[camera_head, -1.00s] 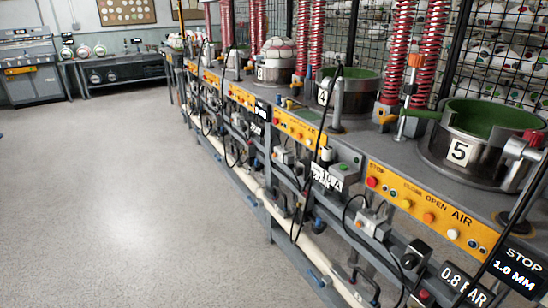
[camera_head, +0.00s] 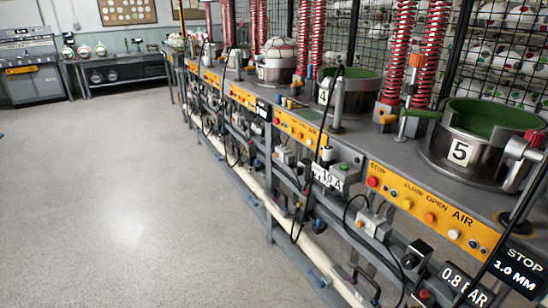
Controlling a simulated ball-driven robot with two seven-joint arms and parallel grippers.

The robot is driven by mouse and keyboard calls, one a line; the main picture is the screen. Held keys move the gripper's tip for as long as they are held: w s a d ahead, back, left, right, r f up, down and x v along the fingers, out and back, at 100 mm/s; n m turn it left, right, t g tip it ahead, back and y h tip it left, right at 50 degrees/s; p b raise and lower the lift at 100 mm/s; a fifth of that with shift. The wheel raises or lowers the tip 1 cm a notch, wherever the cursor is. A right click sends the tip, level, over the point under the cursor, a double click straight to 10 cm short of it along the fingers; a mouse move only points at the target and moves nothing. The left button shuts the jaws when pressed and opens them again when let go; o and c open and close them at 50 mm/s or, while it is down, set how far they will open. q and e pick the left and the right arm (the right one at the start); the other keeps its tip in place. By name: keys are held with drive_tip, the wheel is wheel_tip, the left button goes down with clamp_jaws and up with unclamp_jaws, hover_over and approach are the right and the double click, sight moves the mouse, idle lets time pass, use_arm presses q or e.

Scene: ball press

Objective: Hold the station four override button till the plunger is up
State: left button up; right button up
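I cannot tell which control is the override button. The plunger's height cannot be made out; red coil springs (camera_head: 400,45) rise above the bench. Neither of my grippers is in view.
The nearest pot (camera_head: 462,152), marked 5, stands at the right above a yellow panel (camera_head: 425,212). A small box with an orange button (camera_head: 372,223) hangs below it. Hoses and a pale pipe (camera_head: 240,165) run along the bench front. The grey floor (camera_head: 110,200) at left is clear.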

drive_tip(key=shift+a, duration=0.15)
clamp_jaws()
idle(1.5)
